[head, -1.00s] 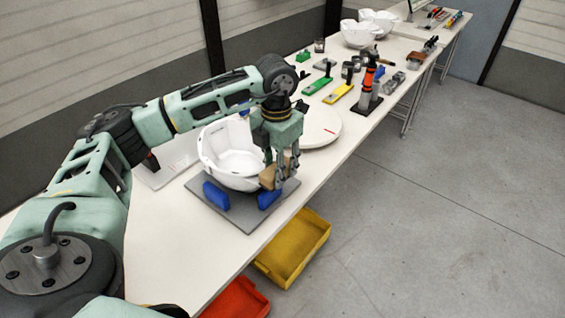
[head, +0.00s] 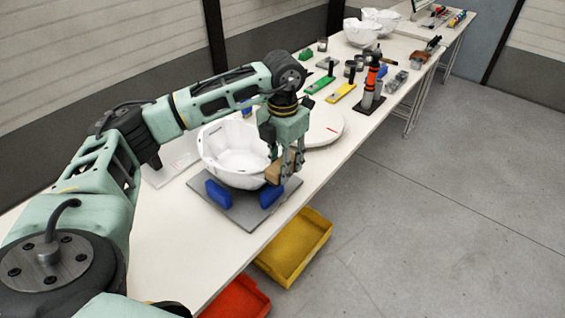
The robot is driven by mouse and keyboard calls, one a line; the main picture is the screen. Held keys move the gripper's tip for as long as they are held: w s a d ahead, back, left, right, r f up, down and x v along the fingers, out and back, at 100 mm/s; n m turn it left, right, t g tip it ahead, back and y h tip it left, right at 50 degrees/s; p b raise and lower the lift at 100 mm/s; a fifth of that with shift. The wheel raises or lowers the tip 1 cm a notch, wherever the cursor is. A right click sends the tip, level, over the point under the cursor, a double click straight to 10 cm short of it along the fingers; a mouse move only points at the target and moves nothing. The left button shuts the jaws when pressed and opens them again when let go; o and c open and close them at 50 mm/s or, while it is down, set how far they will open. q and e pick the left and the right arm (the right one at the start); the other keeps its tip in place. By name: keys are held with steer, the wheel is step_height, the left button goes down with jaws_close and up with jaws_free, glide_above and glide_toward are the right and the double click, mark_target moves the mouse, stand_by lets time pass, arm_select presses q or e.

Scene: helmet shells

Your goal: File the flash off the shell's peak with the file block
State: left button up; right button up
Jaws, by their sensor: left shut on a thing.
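The white helmet shell (head: 232,157) rests open side up between blue blocks (head: 218,194) on a grey plate (head: 240,217) on the table. My left gripper (head: 284,169) points down at the shell's right front edge. It is shut on the tan file block (head: 274,175). The block is at the shell's rim, and I cannot tell whether they touch. The gripper and block hide part of that edge, so the flash on the peak is not visible. My right gripper is not in view.
A round white disc (head: 325,128) lies behind the gripper. Green (head: 318,84) and yellow (head: 341,92) handled tools and an orange-black tool (head: 371,78) in a stand are farther back. More white shells (head: 362,32) stand at the far end. Yellow (head: 293,247) and red (head: 236,297) bins sit below the table's front edge.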

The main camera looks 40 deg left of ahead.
arm_select(q)
steer(key=shift+r+p, duration=2.65)
steer(key=shift+r, duration=1.35)
steer(key=shift+d, duration=0.1)
